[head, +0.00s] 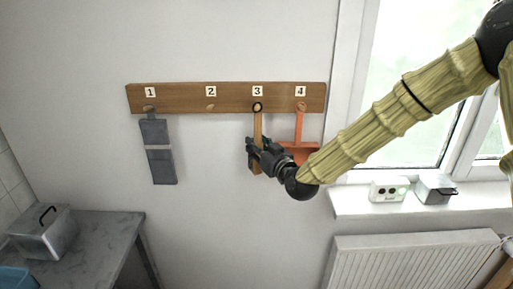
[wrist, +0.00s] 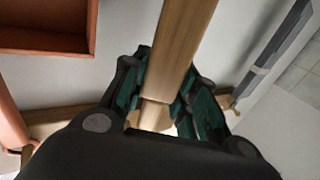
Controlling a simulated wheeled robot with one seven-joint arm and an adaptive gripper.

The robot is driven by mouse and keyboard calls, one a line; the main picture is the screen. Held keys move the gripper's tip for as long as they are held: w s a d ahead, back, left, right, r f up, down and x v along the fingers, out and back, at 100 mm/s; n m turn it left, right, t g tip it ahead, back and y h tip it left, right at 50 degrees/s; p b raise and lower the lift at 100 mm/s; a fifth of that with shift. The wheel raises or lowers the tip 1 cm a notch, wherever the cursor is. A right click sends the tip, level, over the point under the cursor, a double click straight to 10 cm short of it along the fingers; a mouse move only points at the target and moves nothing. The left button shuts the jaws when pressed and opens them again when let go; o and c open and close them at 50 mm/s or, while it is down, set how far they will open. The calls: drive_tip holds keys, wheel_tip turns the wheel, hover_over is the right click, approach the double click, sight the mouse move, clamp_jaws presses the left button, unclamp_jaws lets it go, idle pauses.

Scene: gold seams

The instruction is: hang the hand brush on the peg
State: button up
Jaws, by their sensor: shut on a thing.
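The hand brush (head: 257,128) hangs upright in front of the wooden peg board (head: 180,99), below label 3. Its wooden handle has a dark ring at the top, at the height of the pegs. I cannot tell whether the ring is around peg 3 or only in front of it. My gripper (head: 255,153) is shut on the brush, with its jaws on either side of the wood. In the wrist view the wooden brush (wrist: 182,45) runs between my gripper's fingers (wrist: 158,100). The bristles cannot be made out.
A grey strip-like item (head: 158,150) hangs at peg 1. Peg 2 (head: 211,107) is bare. An orange dustpan (head: 300,150) hangs at peg 4, close beside my gripper. A window sill (head: 350,202) with small boxes and a radiator (head: 410,262) are at right. A metal box (head: 43,232) stands on the left counter.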

drive_tip(key=shift+w, duration=0.8)
drive_tip(key=shift+w+f+b, duration=0.5)
drive_tip(key=shift+w+b, duration=0.1)
drive_tip(key=shift+b, duration=0.05)
drive_tip(key=o, duration=1.1)
drive_tip(key=shift+o, duration=0.2)
